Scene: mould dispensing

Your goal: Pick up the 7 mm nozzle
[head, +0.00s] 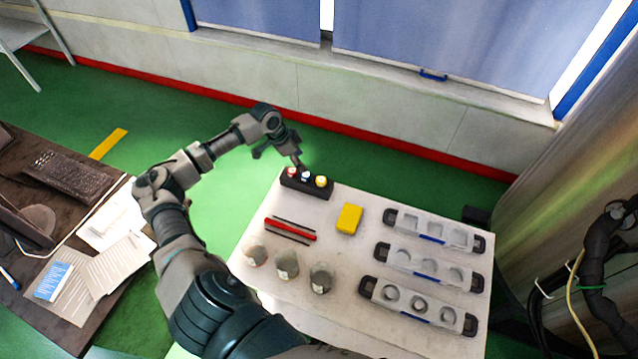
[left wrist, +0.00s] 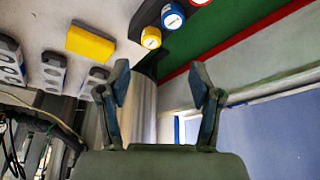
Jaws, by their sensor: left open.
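A black holder (head: 307,188) stands at the far left corner of the white table and carries three nozzles. They have a red top (head: 292,172), a blue top (head: 305,176) and a yellow top (head: 321,181). I cannot read which is the 7 mm one. My left gripper (head: 279,157) is open and empty, above and just beyond the holder, near its red end. In the left wrist view, the yellow-topped (left wrist: 151,38) and blue-topped (left wrist: 173,17) nozzles lie beyond the open fingers (left wrist: 160,82), and the red-topped one is cut off by the top edge.
On the white table (head: 350,262) are a yellow block (head: 349,218), a red tool (head: 290,230), several grey cups and three grey moulds with round or square cavities (head: 418,305). A cluttered dark desk (head: 40,300) stands at the left. The floor beyond the table is clear.

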